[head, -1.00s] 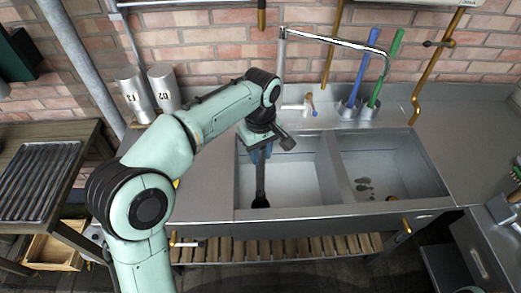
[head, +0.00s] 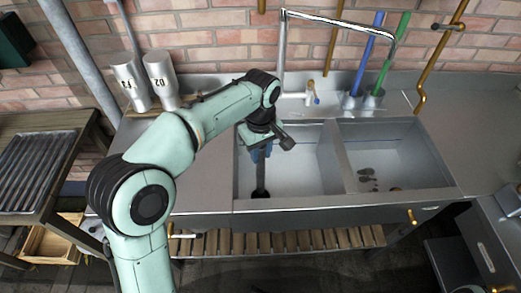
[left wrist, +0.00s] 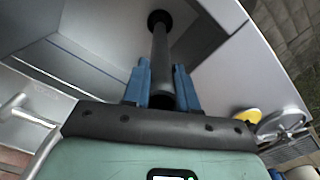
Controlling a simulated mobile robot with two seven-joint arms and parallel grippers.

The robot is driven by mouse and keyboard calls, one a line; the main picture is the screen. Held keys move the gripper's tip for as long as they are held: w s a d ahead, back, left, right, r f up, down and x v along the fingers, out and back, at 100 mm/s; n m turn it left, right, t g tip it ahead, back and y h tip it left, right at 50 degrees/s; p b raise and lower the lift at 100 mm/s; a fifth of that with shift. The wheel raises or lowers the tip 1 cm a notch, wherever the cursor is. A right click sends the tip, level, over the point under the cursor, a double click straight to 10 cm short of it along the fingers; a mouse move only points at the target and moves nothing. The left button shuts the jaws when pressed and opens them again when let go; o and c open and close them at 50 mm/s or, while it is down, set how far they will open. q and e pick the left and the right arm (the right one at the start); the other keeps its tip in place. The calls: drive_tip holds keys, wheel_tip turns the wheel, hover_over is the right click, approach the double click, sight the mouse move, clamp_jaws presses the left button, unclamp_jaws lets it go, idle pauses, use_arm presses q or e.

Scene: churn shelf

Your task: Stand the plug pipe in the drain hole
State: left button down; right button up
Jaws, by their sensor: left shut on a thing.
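The plug pipe (head: 260,174) is a dark grey tube standing near upright in the left basin of the steel sink (head: 305,172). My left gripper (head: 260,153) is shut on its upper part with blue fingers. In the left wrist view the pipe (left wrist: 161,50) runs from between the gripper's fingers (left wrist: 161,88) to a dark round spot at the basin floor. That spot, the drain hole (head: 260,194), is at the pipe's lower end. I cannot tell whether the end is inside the hole or just resting over it. My right gripper is not in view.
The right basin (head: 395,160) holds small dark items. A tall tap (head: 283,60) arches over the sink. Blue (head: 366,57) and green (head: 393,57) handles stand behind it. Two metal canisters (head: 160,78) stand at the back left. The left counter is partly behind my arm.

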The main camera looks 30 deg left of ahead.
sight(261, 160)
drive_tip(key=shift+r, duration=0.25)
use_arm(q)
drive_tip(key=shift+f+b, duration=1.55)
drive_tip(key=shift+f, duration=1.25)
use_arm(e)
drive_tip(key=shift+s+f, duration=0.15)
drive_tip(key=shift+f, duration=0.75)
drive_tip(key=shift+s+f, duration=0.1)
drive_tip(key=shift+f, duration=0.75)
use_arm(q)
drive_tip(key=c, duration=0.8)
unclamp_jaws()
drive_tip(key=shift+r+p, duration=0.3)
drive_tip(key=shift+r, duration=0.5)
wheel_tip(261, 160, up, 11)
drive_tip(key=p, duration=0.3)
drive_tip(key=shift+f, duration=0.2)
drive_tip(key=shift+r, duration=0.65)
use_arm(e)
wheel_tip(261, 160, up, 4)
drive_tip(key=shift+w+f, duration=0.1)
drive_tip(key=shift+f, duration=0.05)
